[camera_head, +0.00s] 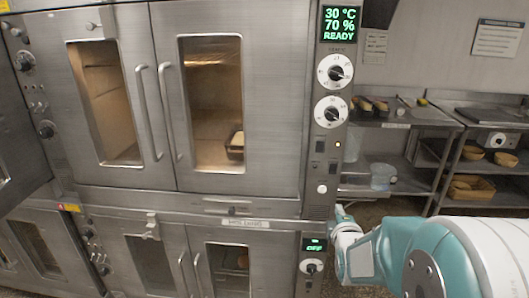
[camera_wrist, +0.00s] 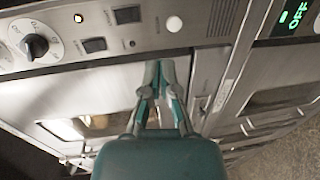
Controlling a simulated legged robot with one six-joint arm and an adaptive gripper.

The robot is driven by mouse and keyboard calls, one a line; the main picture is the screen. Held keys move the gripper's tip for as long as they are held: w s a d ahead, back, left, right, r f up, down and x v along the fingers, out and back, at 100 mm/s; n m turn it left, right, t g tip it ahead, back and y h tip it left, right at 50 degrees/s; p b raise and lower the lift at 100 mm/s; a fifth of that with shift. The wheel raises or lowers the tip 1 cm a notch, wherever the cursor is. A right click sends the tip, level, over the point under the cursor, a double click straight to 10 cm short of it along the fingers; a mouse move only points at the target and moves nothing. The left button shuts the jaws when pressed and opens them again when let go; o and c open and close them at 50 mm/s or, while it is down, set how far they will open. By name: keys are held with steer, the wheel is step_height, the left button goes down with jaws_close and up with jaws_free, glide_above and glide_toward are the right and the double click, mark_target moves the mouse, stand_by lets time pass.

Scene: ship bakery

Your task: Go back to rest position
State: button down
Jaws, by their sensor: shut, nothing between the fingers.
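My gripper (camera_wrist: 159,76) shows in the wrist view, shut and empty, its fingertips together in front of the steel oven front. In the head view my teal and white arm reaches in from the lower right, beside the lower control panel; the fingertips cannot be made out there. The upper oven (camera_head: 265,120) has both glass doors shut, with a pan (camera_head: 236,147) visible inside at the right. Its display (camera_head: 340,24) reads 30 °C, 70 %, READY. The lower oven's display (camera_head: 314,247) reads OFF.
Steel shelves (camera_head: 395,123) with trays, bread and baskets stand at the right behind the arm. A clear bucket (camera_head: 382,177) sits on a lower shelf. Another oven door (camera_head: 22,130) stands at the far left. Door handles (camera_head: 149,112) stick out from the oven front.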

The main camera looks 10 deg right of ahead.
steer(key=s+a+r+m+g+y, duration=0.1)
steer(key=s+a+m+g, duration=0.4)
steer(key=s, duration=0.7)
steer(key=s+a+r+m+g+y, duration=0.2)
steer(key=s+a+m+g, duration=0.3)
steer(key=s+a+m, duration=0.4)
steer(key=s+a+y, duration=0.1)
steer(key=s, duration=0.3)
steer(key=shift+s+m+y, duration=0.25)
steer(key=shift+m+y, duration=0.05)
steer(key=shift+m, duration=0.1)
